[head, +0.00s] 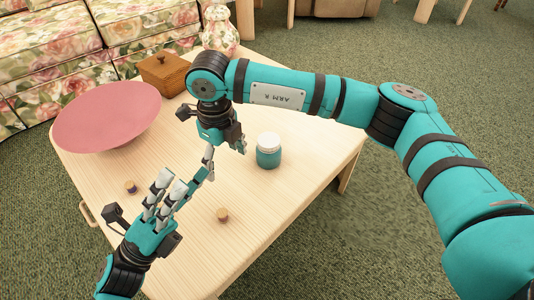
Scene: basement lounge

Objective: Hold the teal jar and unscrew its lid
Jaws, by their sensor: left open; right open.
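The teal jar (268,157) stands upright on the light wooden table (270,210), near its right side. Its white lid (268,140) is on top. My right gripper (225,161) is open and points down, just left of the jar and apart from it. My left gripper (176,183) is open and empty, further left and nearer the front of the table. The fingers of my two grippers come close together in the picture; I cannot tell whether they touch.
A large pink round dish (108,114) fills the table's left. A wooden box (164,74) and a floral vase (220,34) stand at the back. Small cork-like pieces lie at the front (223,214) and left (130,187). The table right of the jar is clear.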

